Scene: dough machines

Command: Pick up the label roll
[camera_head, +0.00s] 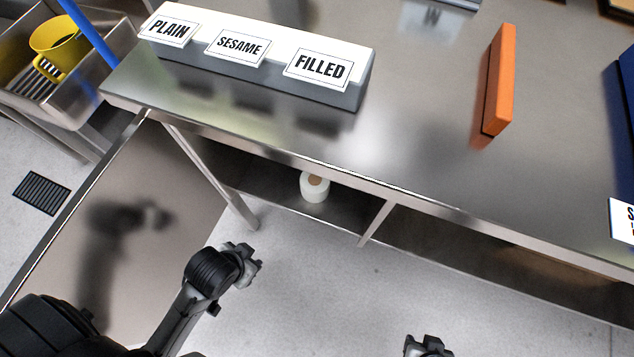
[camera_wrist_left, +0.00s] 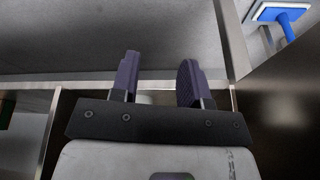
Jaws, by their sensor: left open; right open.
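The label roll (camera_head: 314,187), white with a brown core, stands on the lower shelf under the steel table. My left gripper (camera_head: 246,261) is in front of the table, to the left of and nearer than the roll, apart from it. In the left wrist view its two dark fingers (camera_wrist_left: 157,78) are spread with nothing held. A small pale patch shows low between them, mostly hidden by the gripper body; I cannot tell if it is the roll. My right gripper (camera_head: 428,347) is only partly in view at the bottom edge, apart from the roll.
The steel tabletop (camera_head: 420,130) overhangs the shelf, and a shelf divider (camera_head: 376,222) stands right of the roll. A sign holder (camera_head: 255,62) marked PLAIN, SESAME, FILLED and an orange block (camera_head: 498,80) are on top. A steel panel (camera_head: 130,215) is at left. The floor in front is clear.

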